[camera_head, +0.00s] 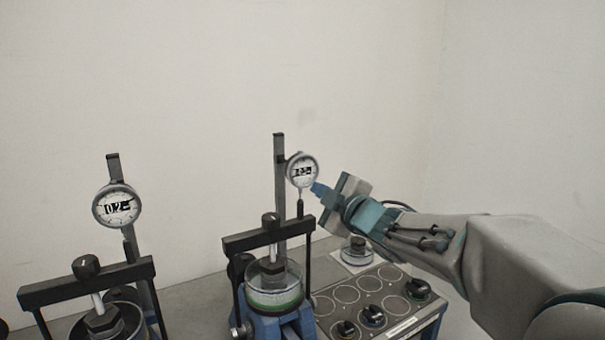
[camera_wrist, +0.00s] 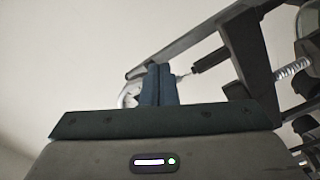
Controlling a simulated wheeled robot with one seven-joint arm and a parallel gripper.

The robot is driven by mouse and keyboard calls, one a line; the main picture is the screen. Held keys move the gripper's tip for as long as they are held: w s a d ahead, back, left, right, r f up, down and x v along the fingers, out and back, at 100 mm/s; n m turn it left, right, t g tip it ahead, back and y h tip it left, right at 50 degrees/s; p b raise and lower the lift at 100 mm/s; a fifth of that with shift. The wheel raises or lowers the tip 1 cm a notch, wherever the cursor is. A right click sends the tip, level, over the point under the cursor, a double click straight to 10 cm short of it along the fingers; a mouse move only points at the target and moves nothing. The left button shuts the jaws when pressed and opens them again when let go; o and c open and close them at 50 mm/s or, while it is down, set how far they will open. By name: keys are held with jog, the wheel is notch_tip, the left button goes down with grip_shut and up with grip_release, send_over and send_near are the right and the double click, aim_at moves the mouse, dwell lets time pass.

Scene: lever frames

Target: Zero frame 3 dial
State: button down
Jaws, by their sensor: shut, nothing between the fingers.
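A round dial gauge (camera_head: 301,170) sits on the upright post of the right-hand lever frame (camera_head: 280,215). Its face has a small dark readout that I cannot read for sure. My gripper (camera_head: 318,188) is shut and empty, its blue fingertips close to the dial's lower right rim. I cannot tell whether they touch it. In the wrist view the shut fingers (camera_wrist: 158,85) hide most of a pale round part (camera_wrist: 129,94), probably the dial. A second dial (camera_head: 118,205) is on the left-hand frame (camera_head: 86,284). I cannot make out which frame is number 3.
A grey-blue panel (camera_head: 395,323) with round recesses and several dark-knobbed pieces lies below my arm. A clear dish with a dark knob (camera_head: 357,252) stands behind it. The right frame holds a glass cell with green liquid (camera_head: 274,298). The wall behind is bare.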

jog(key=shift+a+r, duration=0.1)
jog(key=shift+r, duration=0.3)
dwell(0.7)
jog(key=shift+r+p, duration=0.25)
jog(key=shift+p, duration=0.1)
jog(key=shift+w+d+r+p, duration=0.35)
jog(key=shift+d+r+p, duration=0.25)
jog(key=shift+r, duration=0.1)
jog(key=shift+w+d+r+p, duration=0.1)
jog(key=shift+r+p, duration=0.4)
jog(key=shift+r, duration=0.15)
jog(key=shift+w+d, duration=0.15)
jog(key=shift+d, duration=0.05)
jog(key=v, duration=0.6)
jog(key=shift+d, duration=0.2)
